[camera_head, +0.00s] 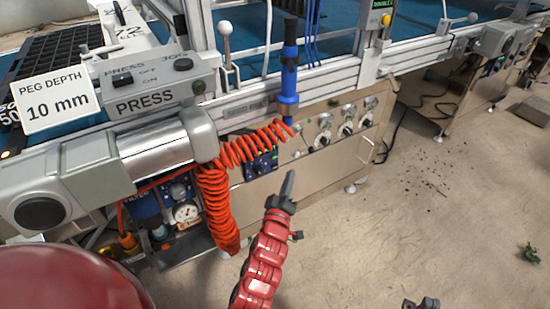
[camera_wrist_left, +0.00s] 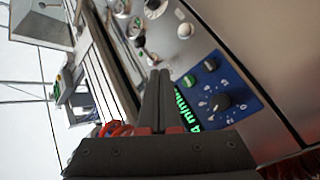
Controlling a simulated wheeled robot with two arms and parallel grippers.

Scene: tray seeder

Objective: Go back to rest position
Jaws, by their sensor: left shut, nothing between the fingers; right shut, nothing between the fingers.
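My left gripper (camera_head: 290,175) is at the end of the red arm that rises from the bottom of the head view. Its dark fingers are together and empty, in front of the machine's steel control panel (camera_head: 345,150). The left wrist view shows the same gripper (camera_wrist_left: 160,74) with its two fingers side by side and nothing between them. Behind them is a blue panel (camera_wrist_left: 236,120) with a black knob and green display. A small dark part of my right gripper (camera_head: 428,303) shows at the bottom edge of the head view; most of it is cut off.
A coiled orange hose (camera_head: 217,200) hangs left of my left gripper. A blue cylinder (camera_head: 288,75) stands upright above it. The PRESS box (camera_head: 155,85) and a "PEG DEPTH 10 mm" sign (camera_head: 55,99) are at upper left. The floor (camera_head: 400,230) at right is mostly open, with scattered debris.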

